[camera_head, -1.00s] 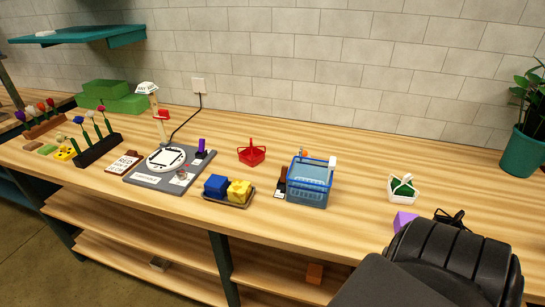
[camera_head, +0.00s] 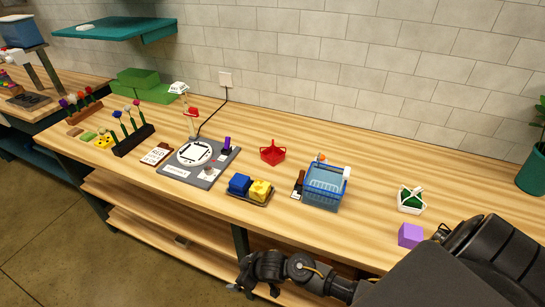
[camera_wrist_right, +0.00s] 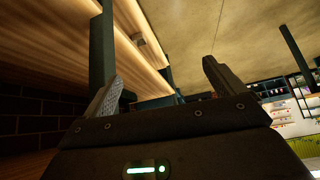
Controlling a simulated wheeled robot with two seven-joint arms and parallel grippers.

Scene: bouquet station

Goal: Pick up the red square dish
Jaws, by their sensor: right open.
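The red square dish (camera_head: 272,153) sits on the wooden bench top, behind the blue and yellow blocks and left of the blue basket. Nothing touches it. My right gripper (camera_head: 240,286) is in front of the bench's front edge, low and well short of the dish. In the right wrist view its two fingers (camera_wrist_right: 164,88) stand apart with nothing between them, and the dish is not seen there. My left gripper is not in view.
A blue basket (camera_head: 325,187) stands right of the dish. A grey turntable board (camera_head: 181,173) is to the left. A white basket (camera_head: 411,199) and purple cube (camera_head: 410,235) are at right.

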